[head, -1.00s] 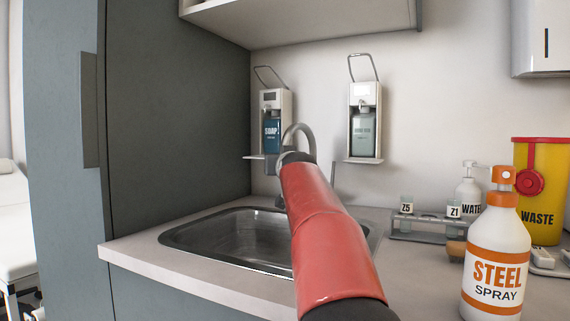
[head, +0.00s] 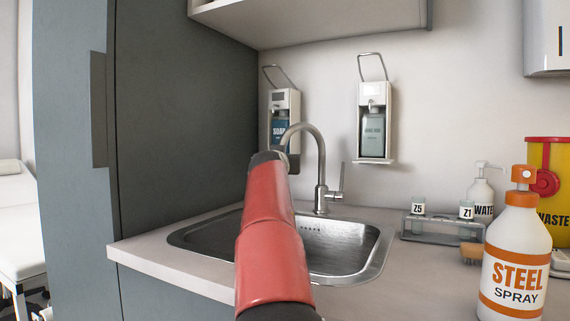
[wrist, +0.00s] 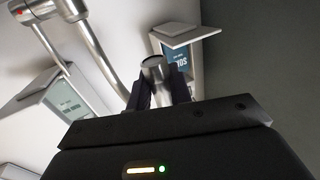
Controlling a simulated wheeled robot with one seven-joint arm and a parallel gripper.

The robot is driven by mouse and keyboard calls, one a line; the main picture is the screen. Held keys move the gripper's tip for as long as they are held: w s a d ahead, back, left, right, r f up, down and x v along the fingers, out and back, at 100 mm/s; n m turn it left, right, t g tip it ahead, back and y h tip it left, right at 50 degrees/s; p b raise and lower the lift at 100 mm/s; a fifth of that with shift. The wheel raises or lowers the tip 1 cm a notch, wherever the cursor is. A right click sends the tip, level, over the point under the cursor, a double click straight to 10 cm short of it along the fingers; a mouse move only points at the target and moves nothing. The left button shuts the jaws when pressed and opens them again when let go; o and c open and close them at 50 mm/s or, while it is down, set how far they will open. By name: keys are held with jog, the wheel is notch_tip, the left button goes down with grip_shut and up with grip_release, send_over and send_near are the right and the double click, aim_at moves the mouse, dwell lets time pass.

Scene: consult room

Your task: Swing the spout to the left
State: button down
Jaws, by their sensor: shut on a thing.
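The tap's curved metal spout (head: 318,146) rises from the back rim of the sink and arches to the left. Its tip is at the end of my red arm in the head view, where the arm hides my gripper. In the wrist view my gripper (wrist: 161,88) is shut on the spout's end (wrist: 155,66), with a dark finger on each side of it. The tap's lever (head: 337,194) stands to the right of the tap body (head: 320,200).
The steel sink (head: 375,250) is set in the counter below my arm. A soap dispenser (head: 284,105) and a second dispenser (head: 375,120) hang on the wall behind. A tall grey cabinet (head: 185,130) stands left. A steel spray bottle (head: 515,260) and test-tube rack (head: 440,228) stand right.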

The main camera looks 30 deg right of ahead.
jog(key=shift+w+p, duration=0.7)
jog(key=shift+w, duration=1.2)
jog(key=c, duration=1.3)
grip_release()
jog(key=b+v, duration=0.5)
jog(key=v, duration=0.2)
jog(key=shift+s+a, duration=0.2)
jog(key=shift+s, duration=0.1)
